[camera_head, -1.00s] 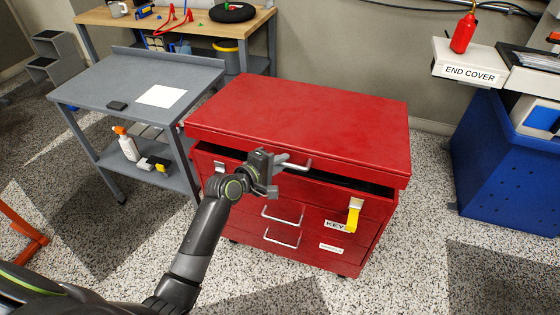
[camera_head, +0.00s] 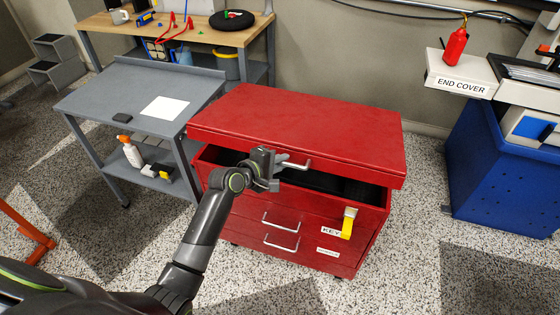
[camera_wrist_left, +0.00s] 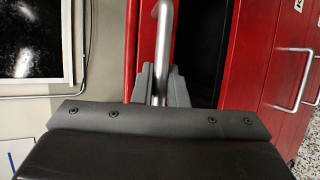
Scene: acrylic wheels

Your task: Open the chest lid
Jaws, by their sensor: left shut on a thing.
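The red chest (camera_head: 270,215) stands in the middle of the head view. Its lid (camera_head: 300,125) is tilted partly up, with a dark gap between the lid's front edge and the body. My left gripper (camera_head: 280,165) is at the lid's front edge, shut on the metal lid handle (camera_head: 300,164). In the left wrist view the handle (camera_wrist_left: 163,45) runs between the two grey fingers, beside the red lid (camera_wrist_left: 133,40). My right gripper is not in view.
A yellow padlock-like piece (camera_head: 348,222) hangs at the chest front near the KEY label. A grey cart (camera_head: 90,97) stands close on the left. A blue bin (camera_head: 500,165) stands on the right. Speckled floor in front is clear.

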